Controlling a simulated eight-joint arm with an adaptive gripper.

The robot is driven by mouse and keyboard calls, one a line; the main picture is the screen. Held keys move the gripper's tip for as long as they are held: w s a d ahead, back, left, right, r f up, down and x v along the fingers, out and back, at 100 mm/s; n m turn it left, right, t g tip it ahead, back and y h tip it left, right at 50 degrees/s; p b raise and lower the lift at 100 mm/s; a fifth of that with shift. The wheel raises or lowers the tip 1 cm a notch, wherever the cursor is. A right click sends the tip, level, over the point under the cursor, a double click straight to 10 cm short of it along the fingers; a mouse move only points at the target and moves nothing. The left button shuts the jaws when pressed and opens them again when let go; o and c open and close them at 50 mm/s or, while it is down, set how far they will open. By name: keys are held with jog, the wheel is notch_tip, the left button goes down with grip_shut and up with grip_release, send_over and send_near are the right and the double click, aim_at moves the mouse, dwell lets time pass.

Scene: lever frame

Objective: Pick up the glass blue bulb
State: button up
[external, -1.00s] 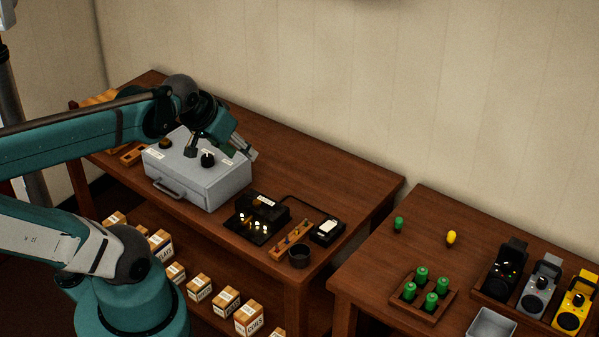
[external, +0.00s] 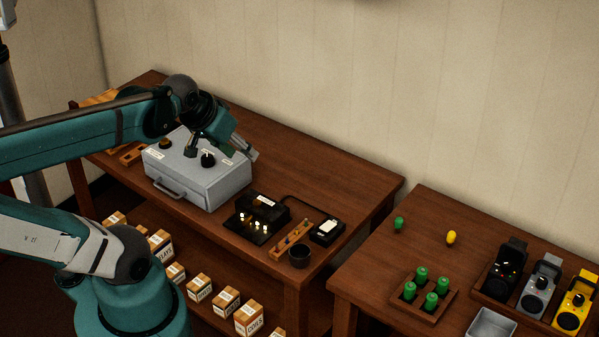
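My gripper (external: 244,149) hangs over the back right side of the grey metal box, tilted down to the right. Its fingers are small here, and I cannot tell whether they are open or shut or whether they hold anything. No blue glass bulb can be made out. A black device (external: 256,219) with several small glowing bulbs stands to the right of the grey box. A narrow wooden rack (external: 291,239) with small pieces in it lies beside the device; their colours are too small to tell.
The grey box (external: 204,187) has black knobs and a front handle. A dark cup (external: 299,256) and a black cabled unit (external: 327,231) are near the table's right end. A gap separates the right table, with green cylinders (external: 421,272) and a yellow piece (external: 451,237).

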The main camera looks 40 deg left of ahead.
jog(key=w+a+m+g, duration=0.1)
jog(key=w+a+m, duration=0.2)
jog(key=w+a, duration=0.45)
jog(key=w+a+f+m+g+y, duration=0.15)
jog(key=w+a, duration=0.35)
jog(key=a, duration=0.6)
jog(key=w+a+m+g, duration=0.2)
jog(key=w+a+m, duration=0.2)
jog(key=w+a, duration=0.45)
jog(key=s+a+f+m+g, duration=0.1)
jog(key=a+f+m, duration=0.1)
jog(key=a+f, duration=0.4)
jog(key=s+a+f+m+h+p, duration=0.1)
jog(key=a+f, duration=0.6)
jog(key=a, duration=1)
jog(key=s+a+f+m+g, duration=0.1)
jog(key=a+f+m, duration=0.2)
jog(key=a+f, duration=0.3)
jog(key=shift+a+f+g+h+p, duration=0.15)
jog(key=shift+a+f+g, duration=0.05)
jog(key=shift+a, duration=1.15)
jog(key=shift+a+f+g+h+p, duration=0.1)
jog(key=shift+a+f+g+p, duration=0.1)
jog(key=shift+a, duration=1.15)
jog(key=shift+s+a+f+m, duration=0.2)
jog(key=shift+a+f+m, duration=0.05)
jog(key=shift+f, duration=0.05)
jog(key=shift+f, duration=1.25)
